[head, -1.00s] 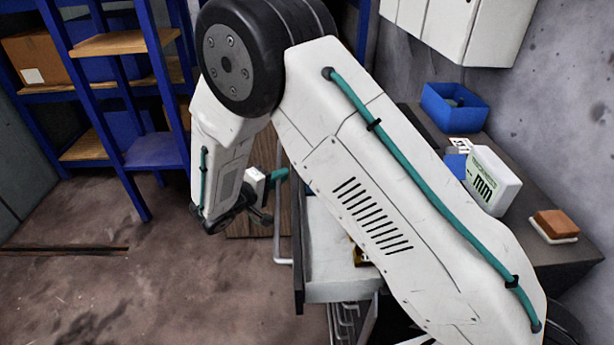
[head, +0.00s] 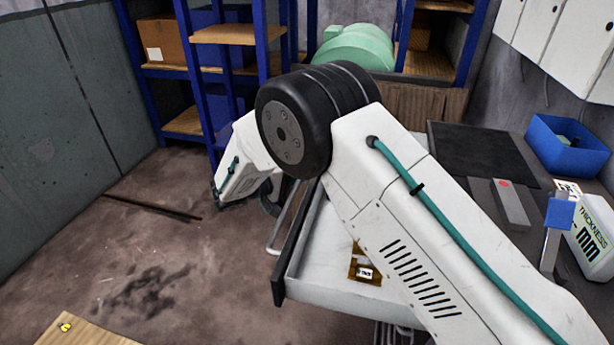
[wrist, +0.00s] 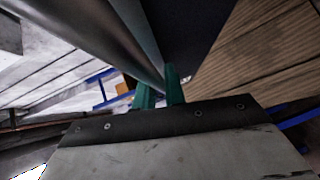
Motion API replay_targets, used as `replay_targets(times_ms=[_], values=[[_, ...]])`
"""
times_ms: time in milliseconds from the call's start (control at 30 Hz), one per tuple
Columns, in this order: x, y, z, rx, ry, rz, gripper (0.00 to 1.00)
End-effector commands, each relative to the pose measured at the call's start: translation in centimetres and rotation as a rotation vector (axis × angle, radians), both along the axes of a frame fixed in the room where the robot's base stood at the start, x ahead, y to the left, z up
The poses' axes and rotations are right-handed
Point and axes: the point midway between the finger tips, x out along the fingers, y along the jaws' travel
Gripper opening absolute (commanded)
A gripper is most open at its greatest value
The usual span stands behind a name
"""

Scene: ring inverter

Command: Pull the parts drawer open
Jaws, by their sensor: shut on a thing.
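The parts drawer (head: 318,272) stands pulled out from under the bench, with a dark front and a pale, open inside. A small brown item with a white label (head: 366,265) lies in it. The drawer's metal bar handle (head: 281,225) shows on its front, partly hidden by my arm. In the wrist view, the teal fingers of my gripper (wrist: 160,88) are closed at the round handle bar (wrist: 120,38), beside the dark drawer front (wrist: 192,35). In the head view my arm hides the fingers.
Blue shelving (head: 208,100) stands behind. A thin rod (head: 150,207) lies on the floor, which is mostly clear at left.

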Motion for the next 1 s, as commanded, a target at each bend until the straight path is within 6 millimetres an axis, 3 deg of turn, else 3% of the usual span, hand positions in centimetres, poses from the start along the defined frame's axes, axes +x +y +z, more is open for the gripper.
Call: replay_targets(times_ms=[267, 300, 633, 1000], values=[[0.0, 0.0, -0.1, 0.0, 0.001, 0.0, 0.0], [0.0, 0.0, -0.1, -0.001, 0.001, 0.0, 0.2], [-0.1, 0.2, 0.0, 0.0, 0.0, 0.001, 0.21], [-3.2, 4.8, 0.7, 0.0, 0.0, 0.002, 0.21]])
